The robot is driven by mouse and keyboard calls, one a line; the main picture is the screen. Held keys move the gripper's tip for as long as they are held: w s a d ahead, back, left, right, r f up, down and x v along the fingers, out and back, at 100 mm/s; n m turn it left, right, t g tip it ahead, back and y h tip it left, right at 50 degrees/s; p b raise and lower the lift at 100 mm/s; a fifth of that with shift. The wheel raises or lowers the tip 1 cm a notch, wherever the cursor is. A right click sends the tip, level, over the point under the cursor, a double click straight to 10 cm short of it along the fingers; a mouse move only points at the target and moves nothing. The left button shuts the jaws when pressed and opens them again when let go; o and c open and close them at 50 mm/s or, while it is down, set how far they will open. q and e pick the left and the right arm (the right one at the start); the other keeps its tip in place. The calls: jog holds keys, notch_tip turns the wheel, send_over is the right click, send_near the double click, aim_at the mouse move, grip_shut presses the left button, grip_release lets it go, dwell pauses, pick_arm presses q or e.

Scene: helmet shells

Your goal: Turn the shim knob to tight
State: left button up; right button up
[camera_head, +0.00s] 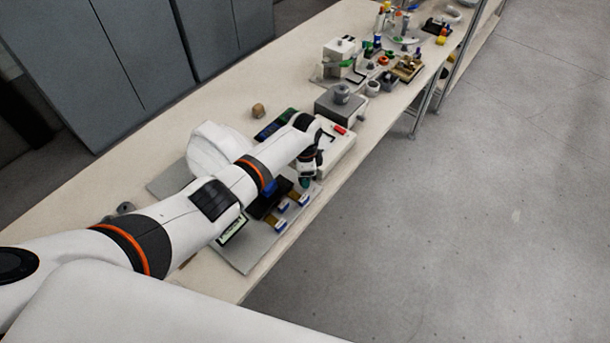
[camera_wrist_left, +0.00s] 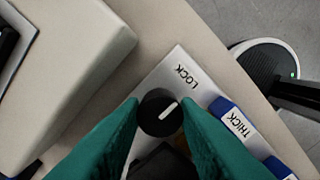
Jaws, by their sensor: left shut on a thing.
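The shim knob (camera_wrist_left: 153,118) is a round black knob with a white pointer line, seen in the left wrist view. Its line points to the upper right. The word LOCK (camera_wrist_left: 187,77) is printed on the pale plate (camera_wrist_left: 172,70) above and right of the knob. My left gripper (camera_wrist_left: 160,106) has its green fingers on both sides of the knob and is shut on it. In the head view my left gripper (camera_head: 306,181) is low over the grey board, and the knob is hidden there. My right gripper is not in view.
A blue block labelled THICK (camera_wrist_left: 236,121) sits right of the knob. A pale box (camera_wrist_left: 70,60) stands close on the left. The grey board (camera_head: 247,252) holds several blue-and-white pieces (camera_head: 280,224). Further along the bench (camera_head: 213,97) are many small items; the floor lies right.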

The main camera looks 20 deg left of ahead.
pick_arm(q)
jog(key=shift+r, duration=0.1)
jog(key=o, duration=0.7)
notch_tip(320, 180, up, 12)
jog(key=b, duration=0.1)
dwell(0.7)
